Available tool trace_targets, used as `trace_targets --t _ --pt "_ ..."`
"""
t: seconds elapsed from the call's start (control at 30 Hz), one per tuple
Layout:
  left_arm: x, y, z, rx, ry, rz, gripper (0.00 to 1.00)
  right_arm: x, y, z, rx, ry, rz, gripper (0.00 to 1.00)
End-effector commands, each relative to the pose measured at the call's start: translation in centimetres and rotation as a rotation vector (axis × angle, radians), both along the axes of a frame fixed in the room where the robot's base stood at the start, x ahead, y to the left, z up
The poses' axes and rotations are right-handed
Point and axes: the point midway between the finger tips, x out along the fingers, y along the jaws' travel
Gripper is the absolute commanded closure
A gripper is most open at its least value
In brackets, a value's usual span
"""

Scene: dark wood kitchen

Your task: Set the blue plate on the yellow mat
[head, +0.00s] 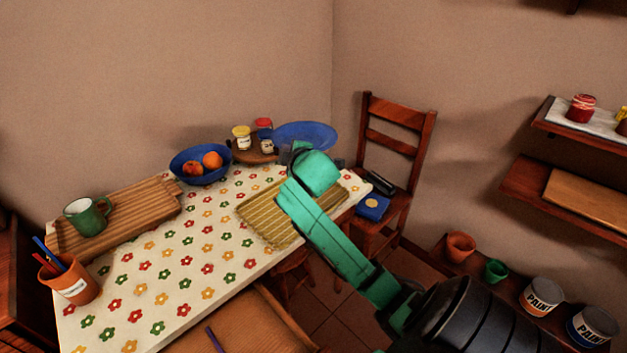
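The blue plate (306,131) is at the far right corner of the table, just beyond my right gripper. Its near edge is partly hidden by the gripper. The yellow striped mat (262,217) lies on the flowered tablecloth at the table's right side, partly covered from view by my green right arm. My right gripper (312,158) is over the mat's far side, right at the plate's near edge in the picture. Its fingertips are mostly hidden behind its own hand, so I cannot tell whether it touches or grips the plate. My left gripper is not in view.
Left of the plate are a round wooden board (241,154) with small jars and a blue bowl (203,177) of oranges. A cutting board (142,212) with a green mug (87,215) and a pencil pot (69,281) stand left. A chair (397,139) stands behind right.

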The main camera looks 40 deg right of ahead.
Motion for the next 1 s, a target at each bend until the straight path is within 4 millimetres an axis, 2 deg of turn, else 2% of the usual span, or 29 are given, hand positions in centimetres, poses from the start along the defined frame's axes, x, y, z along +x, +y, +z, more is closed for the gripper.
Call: trace_targets --t 0.07,0.17,0.33,0.53,0.67,0.83,0.9,1.0 --pt "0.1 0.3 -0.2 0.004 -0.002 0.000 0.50 0.1 -0.2 -0.2 0.002 -0.001 -0.004 1.00" --pt "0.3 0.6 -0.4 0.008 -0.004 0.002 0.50 0.1 -0.1 -2.1 0.007 0.004 -0.005 1.00" --pt "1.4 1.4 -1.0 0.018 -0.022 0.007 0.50 0.0 -0.1 -7.8 0.008 0.005 -0.006 1.00" --pt "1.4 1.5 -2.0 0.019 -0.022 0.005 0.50 0.1 0.0 -14.1 0.006 0.003 -0.005 1.00" --pt "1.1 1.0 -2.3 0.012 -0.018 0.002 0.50 0.1 0.0 -16.0 0.004 0.000 -0.005 1.00" --pt "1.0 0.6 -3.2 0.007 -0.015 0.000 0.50 0.1 0.1 -19.4 0.004 0.001 -0.006 1.00" --pt "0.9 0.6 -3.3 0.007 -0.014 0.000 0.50 0.1 0.1 -20.0 0.004 -0.001 -0.004 1.00" --pt "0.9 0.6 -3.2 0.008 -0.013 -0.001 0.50 0.2 0.1 -20.0 0.002 -0.001 -0.003 1.00"
